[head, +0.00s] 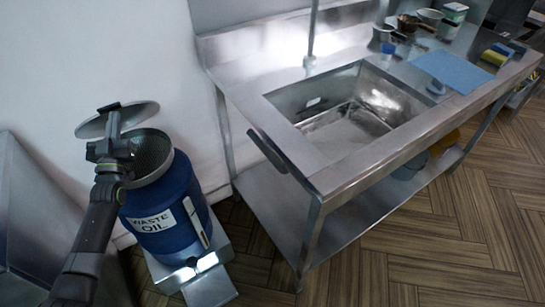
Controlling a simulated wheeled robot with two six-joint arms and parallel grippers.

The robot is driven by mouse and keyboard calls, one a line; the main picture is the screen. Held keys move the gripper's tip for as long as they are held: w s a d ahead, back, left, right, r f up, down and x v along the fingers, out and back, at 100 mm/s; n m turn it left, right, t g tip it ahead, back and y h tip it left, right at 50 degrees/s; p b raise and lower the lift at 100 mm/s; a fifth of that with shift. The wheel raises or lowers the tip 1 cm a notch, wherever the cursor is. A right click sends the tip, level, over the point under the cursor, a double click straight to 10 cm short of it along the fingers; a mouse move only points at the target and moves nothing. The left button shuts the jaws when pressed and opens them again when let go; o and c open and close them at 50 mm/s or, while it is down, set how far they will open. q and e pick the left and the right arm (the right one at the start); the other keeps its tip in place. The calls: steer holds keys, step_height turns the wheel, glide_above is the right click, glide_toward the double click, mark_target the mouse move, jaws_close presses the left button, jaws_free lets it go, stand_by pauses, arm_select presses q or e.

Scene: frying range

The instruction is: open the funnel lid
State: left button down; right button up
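The round metal funnel lid (134,113) is raised and tilted above the funnel at the left of the head view. The funnel (152,150) sits on top of a blue waste oil drum (175,195), and its perforated inside shows. My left gripper (113,122) is at the near side of the lid and covers part of it. Its dark fingers overlap the lid, but whether they are closed on it cannot be made out. My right gripper is out of view.
The drum stands on a small metal base (205,285) near the white wall. A steel sink table (385,155) is to the right, with a blue cloth (452,71) and pans at its far end. Wooden floor (420,245) is clear in front.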

mark_target(105, 112)
arm_select(q)
steer(key=shift+w+a+r, duration=0.55)
steer(key=shift+w+r, duration=0.35)
steer(key=shift+w+a+r, duration=0.55)
steer(key=shift+w+r, duration=0.3)
steer(key=shift+r, duration=0.05)
steer(key=w+b, duration=0.1)
steer(key=w+a+r+b, duration=0.2)
steer(key=shift+w, duration=0.2)
steer(key=shift+w+a+r, duration=0.2)
steer(key=shift+r, duration=0.05)
